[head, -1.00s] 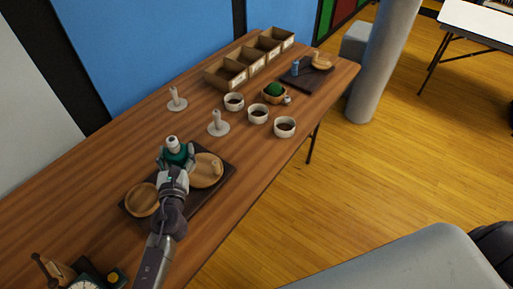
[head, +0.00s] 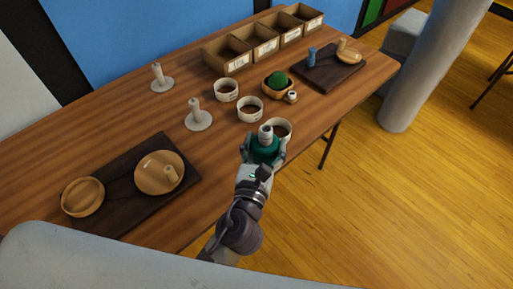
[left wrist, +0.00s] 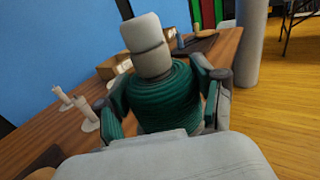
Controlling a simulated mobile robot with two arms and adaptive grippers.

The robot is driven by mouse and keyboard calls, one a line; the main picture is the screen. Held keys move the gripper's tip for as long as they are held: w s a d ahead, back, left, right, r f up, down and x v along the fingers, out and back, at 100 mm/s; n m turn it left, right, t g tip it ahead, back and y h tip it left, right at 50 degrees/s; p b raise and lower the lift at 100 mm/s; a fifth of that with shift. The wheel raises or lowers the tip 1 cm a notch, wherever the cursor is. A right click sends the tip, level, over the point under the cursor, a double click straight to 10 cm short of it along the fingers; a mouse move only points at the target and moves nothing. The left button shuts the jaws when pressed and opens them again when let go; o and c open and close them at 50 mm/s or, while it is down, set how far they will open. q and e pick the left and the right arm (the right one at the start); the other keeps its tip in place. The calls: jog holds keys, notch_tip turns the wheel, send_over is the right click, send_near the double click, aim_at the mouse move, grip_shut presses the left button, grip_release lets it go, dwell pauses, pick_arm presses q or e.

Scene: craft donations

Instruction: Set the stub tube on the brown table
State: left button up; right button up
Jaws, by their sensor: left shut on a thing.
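My left gripper (head: 263,158) is shut on the stub tube (head: 266,133), a pale tube wound with dark green thread. It is held upright, its pale end up, over the near edge of the brown table (head: 115,118). In the left wrist view the tube (left wrist: 160,90) fills the space between the two fingers. In the head view it partly covers a white cup (head: 282,127); the gap between its base and the table cannot be told. My right gripper is not in view.
A dark tray (head: 120,160) with two wooden dishes lies at left. Two pale posts on round bases (head: 198,122) (head: 161,82), white cups (head: 250,109), a wooden bowl (head: 278,90), open boxes (head: 228,55) and another dark tray (head: 330,72) stand around. Bare wood lies between the posts and left tray.

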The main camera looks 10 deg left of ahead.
pick_arm(q)
jog(key=w+a+f, duration=0.2)
jog(key=a, duration=0.1)
jog(key=w+a+f+b, duration=0.1)
jog(key=w+a+f, duration=0.1)
jog(key=a, duration=0.1)
jog(key=w+a+f+b, duration=0.1)
jog(key=w+a+f, duration=0.1)
jog(key=a, duration=0.1)
jog(key=shift+a+f, duration=0.5)
jog(key=shift+f, duration=0.05)
jog(key=shift+f+b, duration=1.6)
jog(key=shift+f, duration=0.45)
jog(key=o, duration=1.1)
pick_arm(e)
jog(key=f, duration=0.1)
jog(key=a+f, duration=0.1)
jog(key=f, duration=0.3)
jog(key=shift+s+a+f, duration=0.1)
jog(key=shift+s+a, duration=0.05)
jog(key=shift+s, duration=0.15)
pick_arm(q)
jog(key=shift+r, duration=0.1)
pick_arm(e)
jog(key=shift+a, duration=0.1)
